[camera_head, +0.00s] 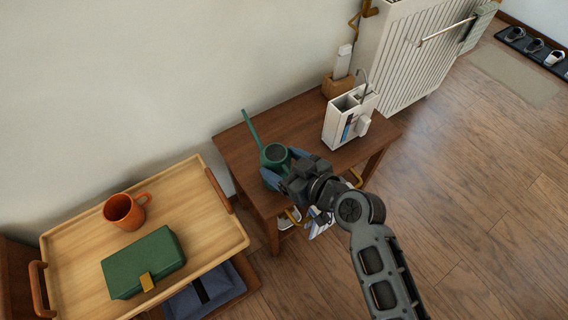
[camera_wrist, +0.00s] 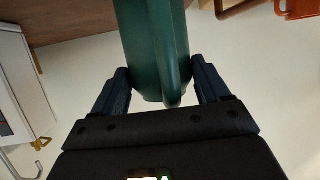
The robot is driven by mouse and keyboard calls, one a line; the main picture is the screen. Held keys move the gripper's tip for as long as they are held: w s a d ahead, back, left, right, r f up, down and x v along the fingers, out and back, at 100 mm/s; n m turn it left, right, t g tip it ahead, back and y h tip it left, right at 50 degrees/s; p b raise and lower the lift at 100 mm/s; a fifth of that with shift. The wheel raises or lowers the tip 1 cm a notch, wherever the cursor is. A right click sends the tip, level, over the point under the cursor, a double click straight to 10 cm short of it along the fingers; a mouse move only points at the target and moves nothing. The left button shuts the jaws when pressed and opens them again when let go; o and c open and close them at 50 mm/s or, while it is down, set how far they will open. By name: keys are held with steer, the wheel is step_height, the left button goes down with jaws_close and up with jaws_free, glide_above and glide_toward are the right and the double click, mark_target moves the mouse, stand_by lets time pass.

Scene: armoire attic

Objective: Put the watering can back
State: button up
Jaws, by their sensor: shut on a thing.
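The dark green watering can (camera_head: 274,153) is at the left end of the brown wooden table (camera_head: 236,151), its long spout pointing up and left toward the wall. My gripper (camera_head: 284,168) is shut on the can's near side, with its blue-grey fingers around it. In the wrist view the can (camera_wrist: 153,42) stands between the two fingers of my gripper (camera_wrist: 163,92), a handle-like strip toward me. My gripper hides part of the can. I cannot tell whether its base touches the tabletop.
A white caddy (camera_head: 350,118) stands at the table's right end; the tabletop between is clear. A wooden tray (camera_head: 76,248) with an orange mug (camera_head: 124,211) and green box (camera_head: 143,262) is at left. A white radiator (camera_head: 405,55) stands behind right. Open floor lies right.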

steer(key=shift+w, duration=0.1)
steer(key=o, duration=1.3)
steer(key=shift+f, duration=0.1)
steer(key=shift+c, duration=0.2)
steer(key=shift+s+d+r, duration=0.15)
steer(key=shift+s+r, duration=0.1)
steer(key=v, duration=1.1)
steer(key=shift+s+d+p, duration=0.2)
steer(key=shift+p, duration=0.25)
